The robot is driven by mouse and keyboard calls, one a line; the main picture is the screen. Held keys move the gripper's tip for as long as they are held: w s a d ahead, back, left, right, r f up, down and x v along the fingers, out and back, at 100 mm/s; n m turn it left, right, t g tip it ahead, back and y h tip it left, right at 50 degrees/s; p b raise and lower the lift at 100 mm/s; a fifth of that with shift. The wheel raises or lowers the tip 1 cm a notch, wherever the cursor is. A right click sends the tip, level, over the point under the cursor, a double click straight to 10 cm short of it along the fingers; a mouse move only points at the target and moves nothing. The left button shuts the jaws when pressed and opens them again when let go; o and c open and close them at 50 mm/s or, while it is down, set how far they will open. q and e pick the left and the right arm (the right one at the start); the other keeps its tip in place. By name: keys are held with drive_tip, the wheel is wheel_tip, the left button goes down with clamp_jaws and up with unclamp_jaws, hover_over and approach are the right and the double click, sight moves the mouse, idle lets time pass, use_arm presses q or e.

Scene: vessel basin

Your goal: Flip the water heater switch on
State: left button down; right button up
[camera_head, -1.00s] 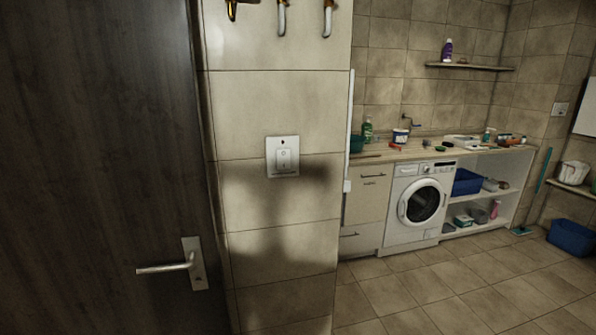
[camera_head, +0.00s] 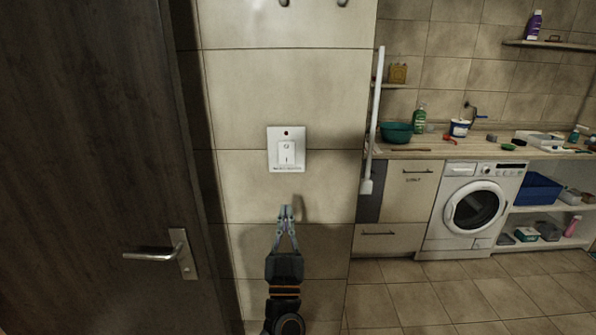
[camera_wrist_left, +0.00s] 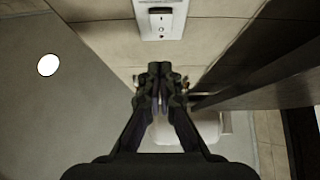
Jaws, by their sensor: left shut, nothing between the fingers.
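The water heater switch (camera_head: 287,152) is a white plate with a rocker on the tiled wall, in the upper middle of the head view. A small dark red spot, apparently an indicator, sits above the rocker. The switch also shows at the top of the left wrist view (camera_wrist_left: 160,18). My left gripper (camera_head: 286,208) is below the switch, pointing up towards it, apart from the plate. Its fingers meet at the tips and hold nothing; they also show in the left wrist view (camera_wrist_left: 160,72). My right gripper is not in view.
A dark door (camera_head: 90,150) with a metal handle (camera_head: 160,254) is on the left. To the right of the wall edge are a white vertical pole (camera_head: 374,115), a counter (camera_head: 420,150) and a washing machine (camera_head: 473,208). The floor in front of them is clear.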

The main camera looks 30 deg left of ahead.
sight(286, 157)
use_arm(q)
drive_tip(key=p+x, duration=0.1)
drive_tip(key=x, duration=0.3)
drive_tip(key=f+p+x, duration=0.1)
drive_tip(key=x, duration=0.3)
drive_tip(key=w+a+p+x, duration=0.1)
drive_tip(key=p+x, duration=0.1)
drive_tip(key=x, duration=0.2)
drive_tip(key=shift+a+f, duration=0.1)
drive_tip(key=shift+f, duration=0.2)
drive_tip(key=shift+w+a+f, duration=0.1)
drive_tip(key=shift+w+a, duration=0.15)
drive_tip(key=shift+w, duration=0.15)
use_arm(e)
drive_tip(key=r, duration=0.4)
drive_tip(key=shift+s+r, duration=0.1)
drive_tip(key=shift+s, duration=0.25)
